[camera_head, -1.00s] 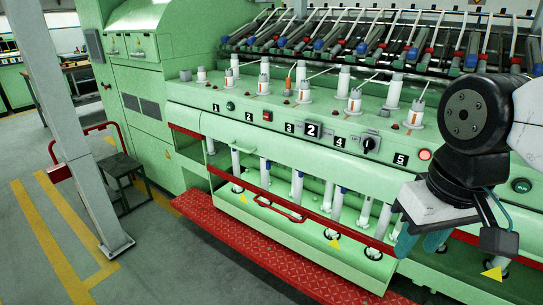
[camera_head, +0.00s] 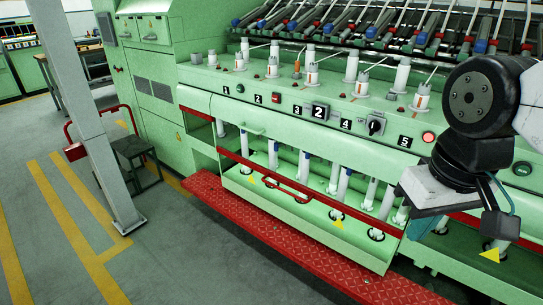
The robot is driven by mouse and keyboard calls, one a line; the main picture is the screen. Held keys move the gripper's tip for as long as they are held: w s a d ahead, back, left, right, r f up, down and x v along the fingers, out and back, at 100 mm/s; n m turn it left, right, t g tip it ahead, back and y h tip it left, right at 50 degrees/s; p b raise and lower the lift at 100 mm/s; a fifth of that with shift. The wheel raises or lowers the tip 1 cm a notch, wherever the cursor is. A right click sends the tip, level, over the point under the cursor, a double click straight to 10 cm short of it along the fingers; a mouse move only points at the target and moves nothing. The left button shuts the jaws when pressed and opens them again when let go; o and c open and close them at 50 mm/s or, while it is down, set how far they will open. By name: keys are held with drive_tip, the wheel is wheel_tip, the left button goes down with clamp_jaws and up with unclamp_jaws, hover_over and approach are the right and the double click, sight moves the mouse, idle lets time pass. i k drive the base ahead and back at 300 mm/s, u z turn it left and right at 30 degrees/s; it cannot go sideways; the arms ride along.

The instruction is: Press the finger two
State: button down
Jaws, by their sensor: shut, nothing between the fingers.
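The green machine's front panel (camera_head: 290,118) carries number labels 1 to 5 in a row. The small label 2 (camera_head: 258,98) has a red push button (camera_head: 276,98) just to its right. A larger plate also marked 2 (camera_head: 320,111) sits between labels 3 and 4. My gripper (camera_head: 422,228) is at the lower right, in front of the machine and below label 5. Its teal fingers are partly hidden behind my wrist parts, and it is shut and empty. It is well apart from both 2 labels, to their right and lower.
A green button (camera_head: 240,88), black rotary knob (camera_head: 376,125) and lit red button (camera_head: 428,137) are also on the panel. White spindles stand above it. A red step (camera_head: 270,235) runs along the base. A grey column (camera_head: 85,110) and stool stand left; open floor lies between.

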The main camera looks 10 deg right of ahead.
sight(277, 145)
drive_tip(key=z, duration=0.05)
drive_tip(key=k, duration=1.2)
drive_tip(key=z, duration=0.5)
drive_tip(key=i, duration=1.55)
drive_tip(key=u, duration=0.8)
drive_tip(key=i, duration=0.55)
